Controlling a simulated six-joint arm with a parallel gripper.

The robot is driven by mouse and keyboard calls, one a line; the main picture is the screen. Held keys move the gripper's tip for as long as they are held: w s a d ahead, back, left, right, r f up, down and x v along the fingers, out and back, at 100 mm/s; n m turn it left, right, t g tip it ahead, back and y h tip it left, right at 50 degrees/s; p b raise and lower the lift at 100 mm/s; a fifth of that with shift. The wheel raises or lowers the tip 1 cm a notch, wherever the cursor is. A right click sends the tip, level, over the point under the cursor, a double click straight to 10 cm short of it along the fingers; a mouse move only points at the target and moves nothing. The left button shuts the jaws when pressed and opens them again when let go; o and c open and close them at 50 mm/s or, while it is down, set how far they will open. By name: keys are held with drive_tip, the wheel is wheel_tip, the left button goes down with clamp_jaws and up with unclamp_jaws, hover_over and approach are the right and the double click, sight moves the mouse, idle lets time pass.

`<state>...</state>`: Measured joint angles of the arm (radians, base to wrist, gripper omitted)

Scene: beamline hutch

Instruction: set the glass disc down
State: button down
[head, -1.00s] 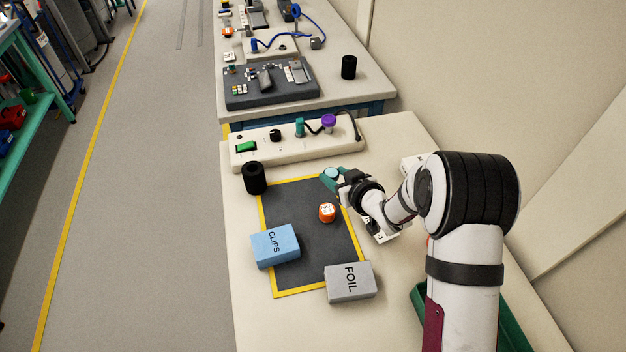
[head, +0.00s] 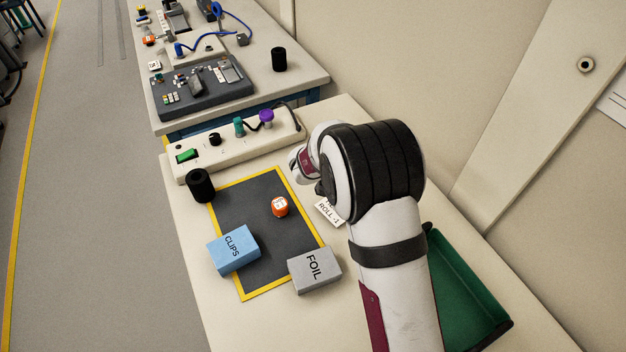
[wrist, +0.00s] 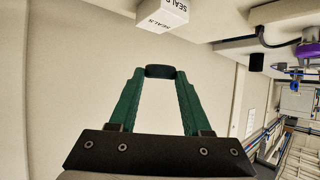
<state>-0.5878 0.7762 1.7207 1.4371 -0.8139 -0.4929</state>
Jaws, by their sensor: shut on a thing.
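My gripper (wrist: 160,78) shows in the wrist view with its two green fingers closed on a dark, rounded thing, the glass disc (wrist: 160,71). I see only the disc's dark edge, between the fingertips. In the head view my own arm hides the gripper and the disc. The dark mat with a yellow border (head: 262,237) lies on the bench, left of my arm.
A green tray (head: 460,290) is at right. The wrist view shows a SEALS box (wrist: 163,14).

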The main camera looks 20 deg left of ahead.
drive_tip(key=s+d+f+m+g+h, duration=0.1)
drive_tip(key=s+d+f+m+h, duration=0.1)
drive_tip(key=s+f+m+h, duration=0.15)
drive_tip(key=shift+n+y, duration=0.25)
drive_tip(key=a+f, duration=0.2)
drive_tip(key=a, duration=0.1)
drive_tip(key=a+f, duration=0.2)
drive_tip(key=a, duration=0.2)
drive_tip(key=a+f, duration=0.2)
drive_tip(key=a, duration=0.1)
drive_tip(key=shift+a+f, duration=0.25)
drive_tip(key=shift+a, duration=0.1)
wheel_tip(320, 180, down, 4)
drive_tip(key=shift+a+r, duration=0.1)
drive_tip(key=shift+a, duration=0.05)
drive_tip(key=shift+f, duration=0.25)
